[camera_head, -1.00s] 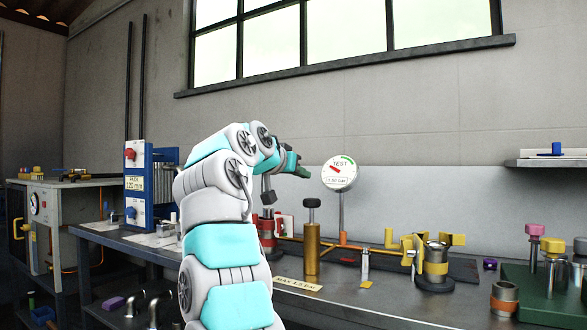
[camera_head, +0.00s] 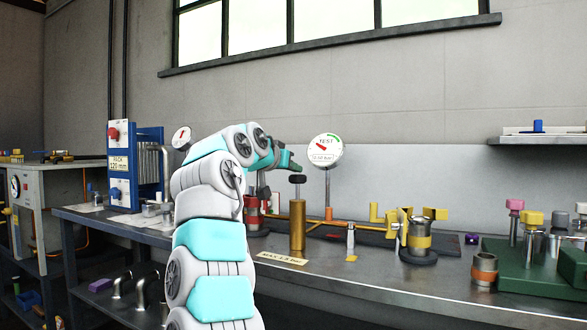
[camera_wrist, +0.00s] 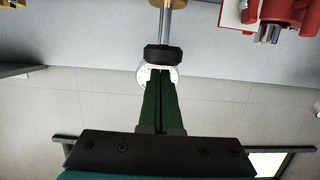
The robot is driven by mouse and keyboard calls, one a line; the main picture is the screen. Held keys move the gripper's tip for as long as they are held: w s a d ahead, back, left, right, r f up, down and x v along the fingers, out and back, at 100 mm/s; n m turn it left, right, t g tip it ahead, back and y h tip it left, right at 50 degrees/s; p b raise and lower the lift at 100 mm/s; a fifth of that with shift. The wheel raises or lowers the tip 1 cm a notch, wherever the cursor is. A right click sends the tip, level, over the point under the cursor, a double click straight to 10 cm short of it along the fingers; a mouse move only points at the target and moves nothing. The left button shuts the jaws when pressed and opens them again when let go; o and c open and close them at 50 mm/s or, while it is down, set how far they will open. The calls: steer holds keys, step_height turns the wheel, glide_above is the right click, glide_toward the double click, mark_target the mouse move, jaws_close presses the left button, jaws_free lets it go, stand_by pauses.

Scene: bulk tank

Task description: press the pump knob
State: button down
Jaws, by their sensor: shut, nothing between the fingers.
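The pump is an upright brass cylinder (camera_head: 297,225) on the bench, with a thin rod rising to a black pump knob (camera_head: 297,179). The knob is up, with the rod showing below it. My gripper (camera_head: 293,163) has dark green fingers and is just above the knob in the head view. In the wrist view, which looks upside down, the shut fingertips (camera_wrist: 159,75) point at the black knob (camera_wrist: 165,53) and overlap its edge in the picture. I cannot tell whether they touch it. The round TEST gauge (camera_head: 325,150) stands behind, its red needle at lower left.
A yellow-banded cup (camera_head: 419,237) and yellow fittings stand right of the pump. A green block (camera_head: 530,270) with colored knobs is at far right. A blue-framed rack (camera_head: 137,168) stands left. A label plate (camera_head: 283,257) lies at the bench's front.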

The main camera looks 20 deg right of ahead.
mark_target(294, 181)
steer(key=shift+f, duration=0.15)
step_height(294, 181, down, 3)
steer(key=b, duration=0.3)
steer(key=shift+f+b, duration=0.2)
steer(key=shift+b, duration=0.2)
steer(key=shift+r, duration=0.1)
steer(key=s+a+r+p, duration=0.1)
steer(key=s+a+r, duration=0.5)
steer(key=a, duration=0.1)
steer(key=shift+a+r, duration=0.25)
steer(key=shift+a, duration=0.1)
steer(key=shift+r+p, duration=0.1)
steer(key=shift+p, duration=0.2)
stand_by(0.9)
